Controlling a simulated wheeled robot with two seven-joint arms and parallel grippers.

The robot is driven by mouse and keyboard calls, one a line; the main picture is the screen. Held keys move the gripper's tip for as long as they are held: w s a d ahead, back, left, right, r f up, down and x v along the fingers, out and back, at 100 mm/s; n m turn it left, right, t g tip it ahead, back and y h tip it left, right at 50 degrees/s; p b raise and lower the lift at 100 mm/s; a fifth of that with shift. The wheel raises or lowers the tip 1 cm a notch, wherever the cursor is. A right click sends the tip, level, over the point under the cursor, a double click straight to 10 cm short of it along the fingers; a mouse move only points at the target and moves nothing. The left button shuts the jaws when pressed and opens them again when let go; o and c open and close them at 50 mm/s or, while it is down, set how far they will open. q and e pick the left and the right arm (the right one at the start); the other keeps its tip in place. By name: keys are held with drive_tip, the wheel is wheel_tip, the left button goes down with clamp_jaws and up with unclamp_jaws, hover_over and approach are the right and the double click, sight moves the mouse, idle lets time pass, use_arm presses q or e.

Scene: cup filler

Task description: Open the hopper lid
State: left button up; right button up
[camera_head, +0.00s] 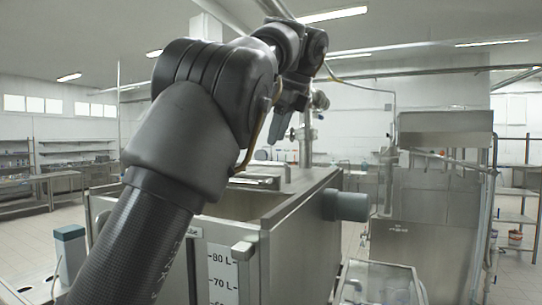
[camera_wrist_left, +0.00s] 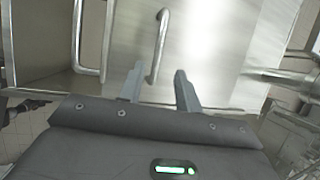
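The hopper (camera_head: 300,225) is a large steel box with a litre scale on its front, and part of its top looks open. My left arm hides much of it. In the left wrist view a flat steel panel, which looks like the lid (camera_wrist_left: 205,45), carries a bent bar handle (camera_wrist_left: 161,45). My left gripper (camera_wrist_left: 159,82) is open, its two fingers apart. The handle's lower end shows between the fingertips; I cannot tell how close it is in depth. In the head view this gripper (camera_head: 281,128) points down above the hopper. My right gripper does not clearly show.
A second bar handle (camera_wrist_left: 88,45) stands left in the wrist view. A grey pipe (camera_head: 345,206) juts from the hopper's right side. A steel machine (camera_head: 440,190) stands at the right. A dark shape (camera_wrist_left: 22,108) at the wrist view's left edge is unclear.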

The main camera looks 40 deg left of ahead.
sight(269, 163)
use_arm(q)
drive_tip(key=x, duration=0.3)
drive_tip(key=shift+s+a+f, duration=0.2)
drive_tip(key=shift+s+a, duration=0.1)
drive_tip(key=shift+s, duration=0.1)
drive_tip(key=shift+w+a+f, duration=0.2)
drive_tip(key=shift+f, duration=0.35)
drive_tip(key=shift+w+a+f, duration=0.15)
drive_tip(key=shift+f, duration=0.45)
drive_tip(key=shift+s+a, duration=0.1)
drive_tip(key=shift+s, duration=0.05)
clamp_jaws()
